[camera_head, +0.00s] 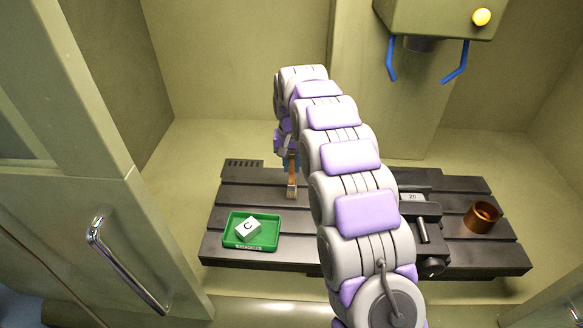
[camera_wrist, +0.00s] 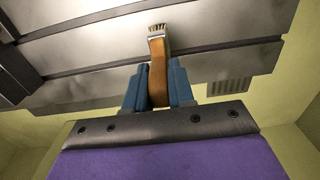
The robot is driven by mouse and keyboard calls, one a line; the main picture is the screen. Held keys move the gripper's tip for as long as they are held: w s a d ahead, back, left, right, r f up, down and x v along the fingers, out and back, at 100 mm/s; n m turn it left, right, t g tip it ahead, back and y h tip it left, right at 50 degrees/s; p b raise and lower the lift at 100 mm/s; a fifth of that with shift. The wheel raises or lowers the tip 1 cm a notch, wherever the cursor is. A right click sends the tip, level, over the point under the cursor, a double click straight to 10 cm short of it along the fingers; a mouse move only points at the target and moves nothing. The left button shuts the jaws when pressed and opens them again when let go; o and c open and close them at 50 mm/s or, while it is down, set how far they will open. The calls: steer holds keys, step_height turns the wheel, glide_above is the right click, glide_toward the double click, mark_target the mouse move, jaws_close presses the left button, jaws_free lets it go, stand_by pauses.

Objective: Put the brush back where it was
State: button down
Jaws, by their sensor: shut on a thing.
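The brush (camera_head: 291,181) has an orange-brown handle and a pale bristle head with a metal band. It hangs bristles down over the left part of the dark slotted table (camera_head: 330,205). My gripper (camera_head: 288,160) is shut on the handle, and my arm hides part of it. In the wrist view the brush (camera_wrist: 158,62) is between the two blue fingers of my gripper (camera_wrist: 158,88), with its bristles pointing away toward the table. I cannot tell whether the bristles touch the table.
A green tray (camera_head: 233,239) holding a white block (camera_head: 248,229) marked C sits at the table's front left. A machine head with blue hooks (camera_head: 455,62) hangs above. A door handle (camera_head: 120,262) is at left.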

steer(key=shift+f, duration=0.6)
steer(key=shift+r, duration=0.1)
steer(key=c, duration=1)
jaws_free()
steer(key=shift+o, duration=0.2)
step_height(320, 180, up, 12)
steer(key=p, duration=0.3)
